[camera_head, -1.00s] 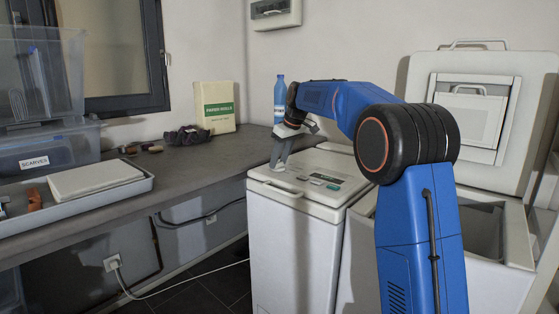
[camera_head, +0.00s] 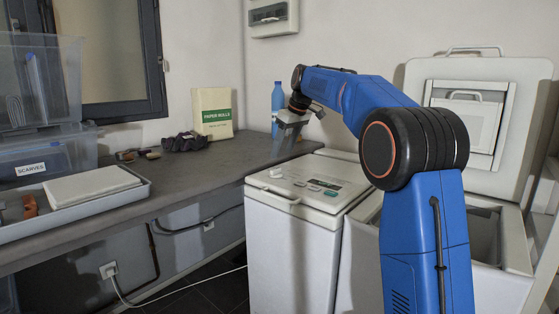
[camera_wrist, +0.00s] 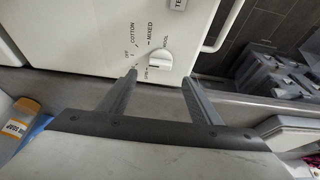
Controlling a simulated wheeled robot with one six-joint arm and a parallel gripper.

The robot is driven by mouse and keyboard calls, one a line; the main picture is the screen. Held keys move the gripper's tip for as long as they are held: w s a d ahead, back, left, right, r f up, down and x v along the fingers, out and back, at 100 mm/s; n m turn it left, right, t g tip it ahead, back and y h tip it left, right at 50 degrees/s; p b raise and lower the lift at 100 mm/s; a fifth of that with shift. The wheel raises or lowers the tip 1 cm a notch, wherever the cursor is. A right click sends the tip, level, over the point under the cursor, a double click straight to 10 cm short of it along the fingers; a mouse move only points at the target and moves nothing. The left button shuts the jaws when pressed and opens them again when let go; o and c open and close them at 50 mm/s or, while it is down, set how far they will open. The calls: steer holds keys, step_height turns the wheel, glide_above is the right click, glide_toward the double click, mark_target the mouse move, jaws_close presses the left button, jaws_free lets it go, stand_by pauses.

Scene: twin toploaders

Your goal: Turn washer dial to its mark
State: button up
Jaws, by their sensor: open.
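The washer (camera_head: 290,240) is a white toploader with a pale panel on its lid. Its small white dial (camera_wrist: 160,59) shows in the wrist view, ringed by printed words such as OFF, COTTON, MIXED and WOOL. Which word the dial points at is too small to tell. The dial also shows near the front left of the lid in the head view (camera_head: 277,173). My gripper (camera_wrist: 158,78) is open, with its two fingers apart and nothing between them. In the head view my gripper (camera_head: 291,121) is above the lid, clear of the dial.
A second toploader (camera_head: 500,250) with its lid raised stands to the right.

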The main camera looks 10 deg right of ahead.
steer(key=v, duration=0.9)
steer(key=shift+r, duration=0.25)
steer(key=shift+s, duration=0.15)
steer(key=s+f+m+h, duration=0.15)
steer(key=s+f, duration=0.35)
steer(key=s, duration=0.9)
steer(key=s+f+m, duration=0.3)
steer(key=s+f, duration=0.2)
steer(key=s, duration=0.8)
steer(key=s+d+f+m+t+h, duration=0.1)
steer(key=s+d+f+m, duration=0.1)
steer(key=s+f, duration=2)
steer(key=shift+s+d+f+m, duration=0.35)
steer(key=shift+s+f, duration=0.05)
steer(key=shift+s, duration=0.65)
steer(key=shift+r, duration=0.1)
